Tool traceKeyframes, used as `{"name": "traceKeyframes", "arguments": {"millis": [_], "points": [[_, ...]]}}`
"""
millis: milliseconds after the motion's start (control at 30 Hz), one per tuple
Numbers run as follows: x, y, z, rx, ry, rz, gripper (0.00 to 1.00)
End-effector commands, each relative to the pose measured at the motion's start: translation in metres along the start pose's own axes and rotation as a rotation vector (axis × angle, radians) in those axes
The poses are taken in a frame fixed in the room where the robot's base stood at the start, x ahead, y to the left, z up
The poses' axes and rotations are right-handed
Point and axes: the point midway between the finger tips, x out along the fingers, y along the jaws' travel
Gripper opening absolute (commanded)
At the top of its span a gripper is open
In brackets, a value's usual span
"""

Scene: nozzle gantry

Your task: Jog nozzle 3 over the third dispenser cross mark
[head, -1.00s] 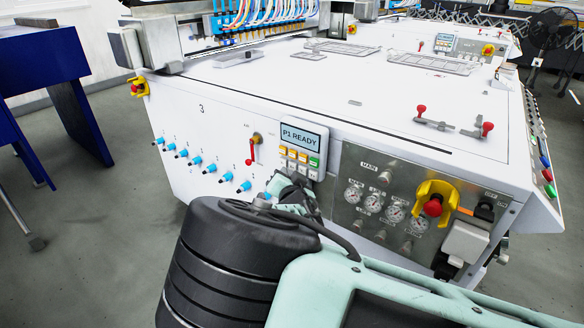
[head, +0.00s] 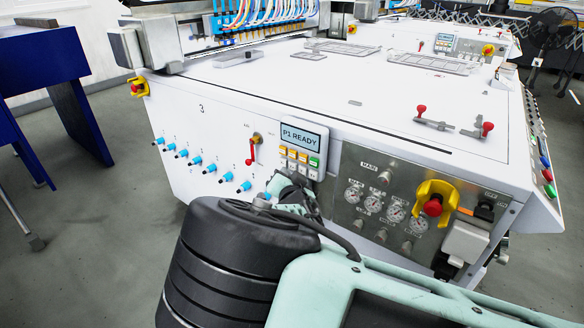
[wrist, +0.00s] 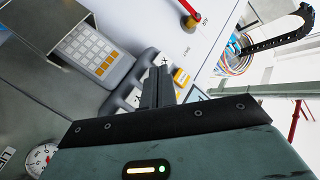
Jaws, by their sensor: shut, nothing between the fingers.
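The control pad with the screen "P1 READY" (head: 300,137) is on the front of the white machine, with rows of orange, green and grey buttons (head: 297,160) under it. My gripper (wrist: 158,75) is shut and empty in the wrist view. Its fingertips are close in front of large grey keys (wrist: 124,97), some marked X, and beside a yellow key (wrist: 181,77). I cannot tell if they touch. In the head view my arm mostly hides the gripper. The nozzle gantry (head: 265,38), with blue fittings and coloured hoses, stands at the back. I cannot make out nozzle 3 or any cross mark.
A red-handled lever (head: 251,153) is left of the pad, above a row of blue knobs (head: 196,161). A steel panel with gauges (head: 372,203) and a red emergency stop (head: 433,206) is to the right. A small keypad (wrist: 97,48) shows in the wrist view.

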Motion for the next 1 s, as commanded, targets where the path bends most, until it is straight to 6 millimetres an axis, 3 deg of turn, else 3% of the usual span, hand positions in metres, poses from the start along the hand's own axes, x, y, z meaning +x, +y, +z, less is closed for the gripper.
{"name": "traceKeyframes", "arguments": {"millis": [1000], "points": [[0.0078,0.0056,-0.0059,0.001,0.0,0.0,0.0]]}}
